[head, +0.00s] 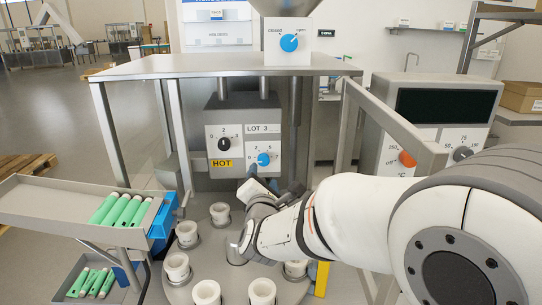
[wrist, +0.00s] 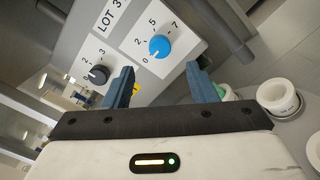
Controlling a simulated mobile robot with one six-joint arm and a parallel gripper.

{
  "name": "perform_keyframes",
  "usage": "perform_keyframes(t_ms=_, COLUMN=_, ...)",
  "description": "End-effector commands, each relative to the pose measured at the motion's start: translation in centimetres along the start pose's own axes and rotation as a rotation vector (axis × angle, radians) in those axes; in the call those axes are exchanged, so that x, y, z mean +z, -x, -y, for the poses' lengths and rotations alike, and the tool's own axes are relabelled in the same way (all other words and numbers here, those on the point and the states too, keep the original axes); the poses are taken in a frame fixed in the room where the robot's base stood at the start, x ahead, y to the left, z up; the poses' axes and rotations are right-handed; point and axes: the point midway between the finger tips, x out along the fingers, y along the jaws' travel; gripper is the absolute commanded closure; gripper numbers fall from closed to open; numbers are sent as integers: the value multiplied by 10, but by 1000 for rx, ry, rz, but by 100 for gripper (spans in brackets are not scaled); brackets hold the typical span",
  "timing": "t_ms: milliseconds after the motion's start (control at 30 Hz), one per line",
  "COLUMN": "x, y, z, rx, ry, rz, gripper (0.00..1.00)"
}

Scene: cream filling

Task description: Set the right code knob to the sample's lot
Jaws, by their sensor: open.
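The blue right code knob (head: 263,159) is on a white panel under a "LOT 3" label (head: 262,128). Numbers ring the blue knob, which also shows in the wrist view (wrist: 159,45). Its white mark seems to face the 0 side, but is small. A black knob (head: 223,143) with its own numbers is to the left, also in the wrist view (wrist: 98,74). My gripper (wrist: 160,69) is open, its two blue fingers apart, in front of the panel. The blue knob appears beyond the gap between the fingertips; nothing is held.
White cups (head: 207,292) stand on the round table (head: 232,270) below. A hopper valve dial (head: 289,43) is above. Green tubes (head: 119,210) lie in a tray (head: 58,200) at left. Metal posts flank the panel.

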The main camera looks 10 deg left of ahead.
Motion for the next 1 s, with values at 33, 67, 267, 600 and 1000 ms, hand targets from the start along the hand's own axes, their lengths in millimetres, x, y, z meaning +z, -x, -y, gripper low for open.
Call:
perform_keyframes(t_ms=33, x=0, y=-4, z=0, rx=-2, ry=0, rz=0, gripper=48)
perform_keyframes(t_ms=67, x=1, y=-7, z=0, rx=-2, ry=0, rz=1, gripper=48)
perform_keyframes(t_ms=267, x=2, y=-40, z=1, rx=-5, ry=1, rz=3, gripper=48)
perform_keyframes(t_ms=600, x=2, y=-76, z=2, rx=-4, ry=0, rz=3, gripper=48)
perform_keyframes(t_ms=1000, x=3, y=-77, z=3, rx=-5, ry=0, rz=4, gripper=59)
